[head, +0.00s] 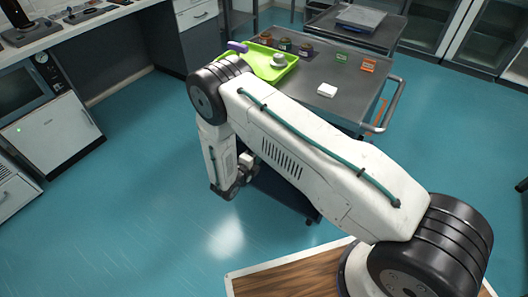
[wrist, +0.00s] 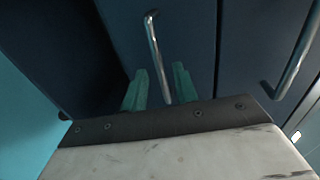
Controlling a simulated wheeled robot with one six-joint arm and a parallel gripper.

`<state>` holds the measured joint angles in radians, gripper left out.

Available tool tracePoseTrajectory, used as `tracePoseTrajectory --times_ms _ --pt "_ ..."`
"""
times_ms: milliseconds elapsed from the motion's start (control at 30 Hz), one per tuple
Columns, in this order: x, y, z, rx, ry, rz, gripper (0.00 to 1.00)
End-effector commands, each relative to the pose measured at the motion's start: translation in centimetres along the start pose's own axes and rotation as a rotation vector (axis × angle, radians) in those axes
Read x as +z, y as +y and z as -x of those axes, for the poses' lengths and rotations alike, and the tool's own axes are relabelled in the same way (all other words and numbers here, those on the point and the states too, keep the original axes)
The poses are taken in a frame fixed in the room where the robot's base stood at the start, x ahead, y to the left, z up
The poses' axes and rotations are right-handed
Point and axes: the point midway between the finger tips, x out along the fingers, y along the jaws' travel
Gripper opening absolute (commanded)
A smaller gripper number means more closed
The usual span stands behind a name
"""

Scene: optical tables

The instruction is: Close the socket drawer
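Dark blue fronts (wrist: 185,30) with metal bar handles fill the wrist view. One bar handle (wrist: 155,50) shows between the two teal fingers of my gripper (wrist: 160,82), with a small gap on each side. The fingers are apart and I see nothing clamped; whether they touch the handle is unclear. In the head view my arm hides the front of the grey cart (head: 315,72), and its dark lower body (head: 280,190) shows only in part. I cannot tell which front is the socket drawer or how far it stands out.
A second handle (wrist: 298,55) is at the right in the wrist view. Blue floor (head: 130,200) is clear left of the cart.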

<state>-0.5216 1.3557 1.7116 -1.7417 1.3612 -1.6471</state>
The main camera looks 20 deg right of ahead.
Motion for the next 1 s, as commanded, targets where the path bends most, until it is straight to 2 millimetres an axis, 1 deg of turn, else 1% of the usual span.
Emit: tracePoseTrajectory --times_ms 33,100,267,800,933,967,1000 --pt "0.0 0.0 0.9 0.0 -0.003 0.002 0.29" --pt "0.0 0.0 1.8 0.001 -0.002 0.001 0.29" --pt "0.0 0.0 2.9 0.001 -0.001 0.0 0.29" --pt "0.0 0.1 3.0 0.001 0.0 -0.007 0.29" --pt "-0.2 0.1 3.0 0.005 0.007 -0.088 0.29" --pt "-0.4 0.2 3.0 0.007 0.019 -0.122 0.29" --pt "-1.2 0.4 3.0 0.009 0.046 -0.17 0.29"
